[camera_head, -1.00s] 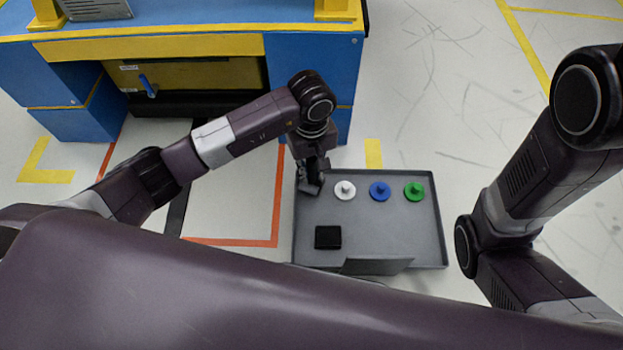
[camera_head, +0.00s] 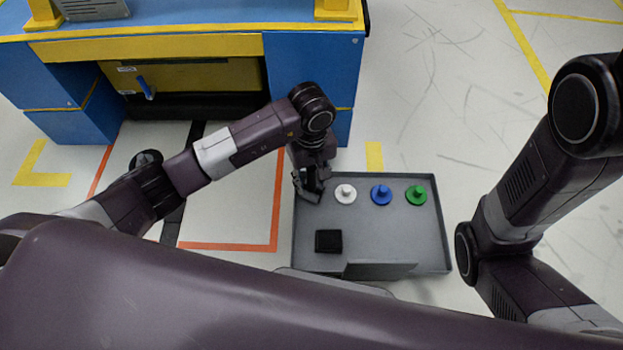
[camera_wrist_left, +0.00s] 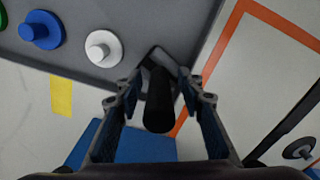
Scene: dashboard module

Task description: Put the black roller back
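My left gripper (camera_head: 310,192) is over the left back corner of the grey tray (camera_head: 388,252), left of the white disc (camera_head: 345,194). In the left wrist view its fingers (camera_wrist_left: 160,84) are drawn in on both sides of a black roller (camera_wrist_left: 158,105), a dark cylinder with one end toward the camera. In the head view the roller cannot be made out. My right gripper is outside the views.
A blue disc (camera_head: 381,194) and a green disc (camera_head: 416,195) with knobs stand right of the white one. A black block (camera_head: 328,241) lies in the tray's front left. A blue and yellow workbench (camera_head: 200,45) stands behind. The tray's middle is clear.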

